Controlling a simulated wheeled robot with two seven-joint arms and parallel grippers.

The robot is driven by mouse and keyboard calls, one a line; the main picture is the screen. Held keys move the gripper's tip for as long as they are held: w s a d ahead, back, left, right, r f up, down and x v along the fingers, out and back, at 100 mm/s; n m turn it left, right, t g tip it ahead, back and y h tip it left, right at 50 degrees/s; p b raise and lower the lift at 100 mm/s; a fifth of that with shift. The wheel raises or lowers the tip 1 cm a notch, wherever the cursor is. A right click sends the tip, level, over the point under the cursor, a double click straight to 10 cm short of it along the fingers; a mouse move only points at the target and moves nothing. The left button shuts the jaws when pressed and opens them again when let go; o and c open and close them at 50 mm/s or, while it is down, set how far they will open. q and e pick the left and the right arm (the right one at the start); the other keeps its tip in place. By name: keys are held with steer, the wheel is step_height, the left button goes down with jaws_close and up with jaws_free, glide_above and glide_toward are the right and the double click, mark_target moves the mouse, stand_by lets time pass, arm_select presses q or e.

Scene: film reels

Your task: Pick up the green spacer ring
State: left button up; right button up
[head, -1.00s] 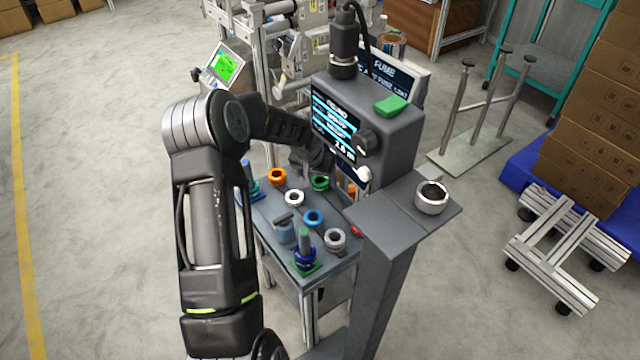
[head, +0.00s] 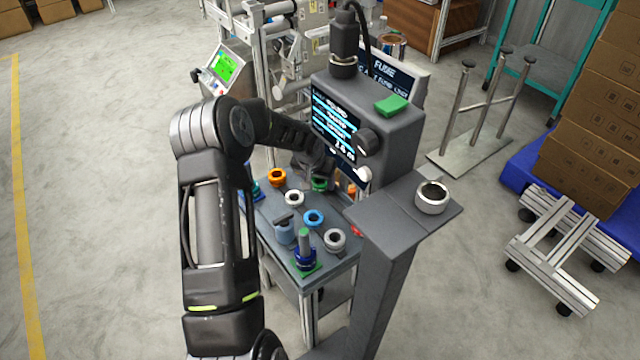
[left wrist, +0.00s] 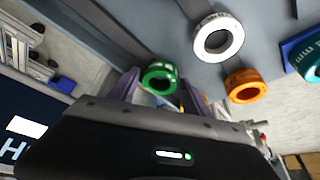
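The green spacer ring (head: 319,186) lies on the grey table, partly hidden by my left gripper (head: 316,172) in the head view. In the left wrist view the green ring (left wrist: 160,70) shows between the two purple fingers of my left gripper (left wrist: 160,92). The fingers are apart, one on each side of the ring. I cannot tell whether they touch it. My right gripper is in neither view.
A white ring (head: 294,198), an orange ring (head: 277,177), a blue ring (head: 313,218) and a grey ring (head: 335,239) lie near it on the table (head: 270,222). A post with a blue ring (head: 304,252) stands at the front. The screen box (head: 395,140) rises close behind the gripper.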

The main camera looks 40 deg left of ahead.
arm_select(q)
steer(key=c, duration=1.1)
steer(key=shift+r, duration=0.8)
step_height(320, 180, up, 2)
steer(key=shift+r, duration=0.1)
steer(key=s+a, duration=0.1)
steer(key=s, duration=0.4)
steer(key=s+a+p, duration=0.1)
steer(key=s+a, duration=0.1)
steer(key=s, duration=0.4)
steer(key=s+a+p, duration=0.1)
steer(key=s+a, duration=0.1)
steer(key=s, duration=0.4)
steer(key=shift+s, duration=0.15)
